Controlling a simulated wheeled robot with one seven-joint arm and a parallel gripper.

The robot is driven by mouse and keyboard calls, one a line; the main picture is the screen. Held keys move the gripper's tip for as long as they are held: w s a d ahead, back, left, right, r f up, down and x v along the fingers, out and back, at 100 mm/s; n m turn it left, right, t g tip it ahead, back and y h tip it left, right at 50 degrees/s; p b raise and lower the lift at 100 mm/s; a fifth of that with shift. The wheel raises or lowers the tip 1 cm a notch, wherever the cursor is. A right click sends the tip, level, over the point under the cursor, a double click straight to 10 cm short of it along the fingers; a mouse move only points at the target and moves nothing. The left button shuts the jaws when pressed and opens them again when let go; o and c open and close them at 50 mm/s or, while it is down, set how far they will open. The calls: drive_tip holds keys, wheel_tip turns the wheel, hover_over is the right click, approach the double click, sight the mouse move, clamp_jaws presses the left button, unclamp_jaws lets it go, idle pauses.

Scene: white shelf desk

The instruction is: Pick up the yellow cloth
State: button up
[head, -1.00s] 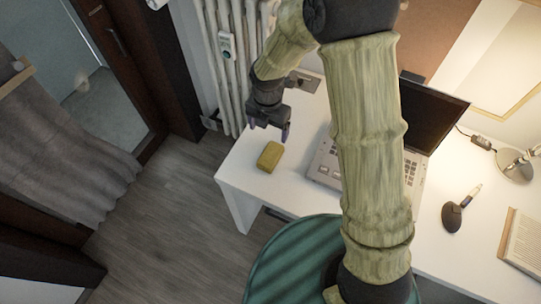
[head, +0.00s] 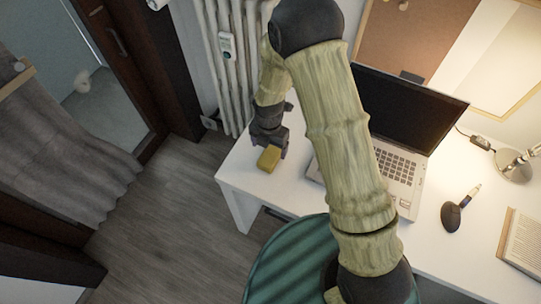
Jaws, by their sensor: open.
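The yellow cloth (head: 268,159) is a small folded block lying on the white desk near its left end. My gripper (head: 270,146) is open and right at the cloth, just above and behind it, covering its far edge. I cannot tell whether the fingers touch the cloth or reach around it. The near part of the cloth shows clear of the fingers.
The white desk (head: 290,190) has bare room around the cloth. An open laptop (head: 405,115) stands to the right, partly behind my arm. A dark mouse (head: 451,217), a pen, a book (head: 523,240) and a lamp lie farther right. A radiator (head: 230,60) stands behind the desk's left end.

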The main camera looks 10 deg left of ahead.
sight(271, 154)
drive_tip(key=shift+w+d+f+p, duration=0.1)
drive_tip(key=shift+f+p, duration=0.05)
drive_tip(key=shift+f, duration=1)
drive_tip(key=shift+d+f+p, duration=0.1)
drive_tip(key=shift+f+p, duration=0.05)
drive_tip(key=shift+f, duration=0.95)
drive_tip(key=c, duration=1.1)
